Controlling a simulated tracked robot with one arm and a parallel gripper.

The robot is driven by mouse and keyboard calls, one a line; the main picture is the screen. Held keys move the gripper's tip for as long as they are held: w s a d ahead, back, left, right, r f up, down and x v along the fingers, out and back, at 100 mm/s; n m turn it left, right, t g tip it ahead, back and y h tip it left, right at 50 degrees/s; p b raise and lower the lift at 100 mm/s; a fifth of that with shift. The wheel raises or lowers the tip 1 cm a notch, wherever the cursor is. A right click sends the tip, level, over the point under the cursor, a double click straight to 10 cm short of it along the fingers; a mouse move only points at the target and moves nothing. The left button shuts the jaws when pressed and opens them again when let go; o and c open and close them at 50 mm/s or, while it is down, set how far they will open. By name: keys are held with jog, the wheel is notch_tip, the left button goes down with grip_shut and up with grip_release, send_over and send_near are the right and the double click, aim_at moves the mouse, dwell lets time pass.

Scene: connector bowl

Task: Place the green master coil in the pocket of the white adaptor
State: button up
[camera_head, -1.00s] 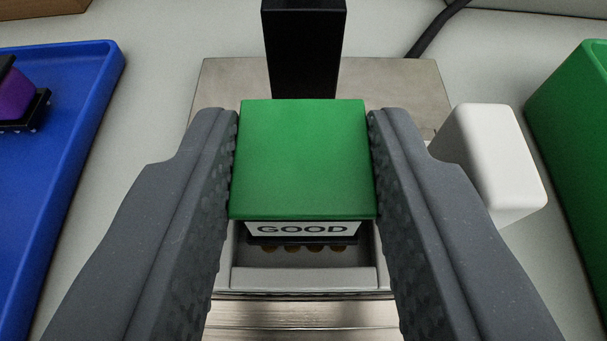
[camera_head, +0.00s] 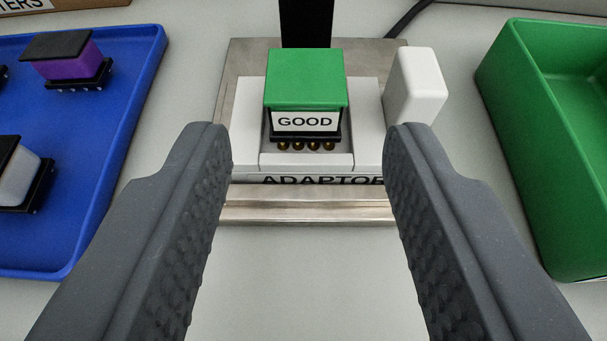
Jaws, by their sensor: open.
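The green master coil (camera_head: 306,80) has a green top and a white front label reading GOOD. It sits upright in the pocket of the white adaptor (camera_head: 368,150), with several brass contacts showing below its black base. The adaptor stands on a metal plate and has ADAPTOR on its front face. My gripper (camera_head: 305,140) is open and empty. Its two fingers are wide apart, in front of the coil to the left and right, and do not touch it. The back of the pocket is hidden by the coil.
A blue tray (camera_head: 148,90) at left holds a purple coil (camera_head: 68,63) and a whitish coil (camera_head: 18,178). A green bin (camera_head: 492,110) stands at right. A white block (camera_head: 415,85) is beside the adaptor. A black post (camera_head: 306,22) rises behind the coil. The front table is clear.

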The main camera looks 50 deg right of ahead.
jog(key=shift+v, duration=2.65)
jog(key=shift+w+a+r, duration=0.1)
jog(key=w+a+r+n+t+y, duration=0.2)
jog(key=w+a+r+n+y, duration=0.1)
jog(key=a+r, duration=0.85)
jog(key=w+a+r+n+t+y, duration=0.2)
jog(key=w+a+r+y, duration=0.15)
jog(key=a+r, duration=0.75)
jog(key=s+a+r+n+t+y, duration=0.1)
jog(key=s+a+r+n+y, duration=0.1)
jog(key=s+r, duration=0.4)
jog(key=s+a+r+n+t+y, duration=0.1)
jog(key=s+a+r+n, duration=0.2)
jog(key=r, duration=1.4)
jog(key=s+a, duration=0.1)
jog(key=s, duration=0.2)
jog(key=shift+s+a+r+t+y, duration=0.2)
jog(key=shift+s+t+y, duration=0.15)
jog(key=shift+t, duration=0.05)
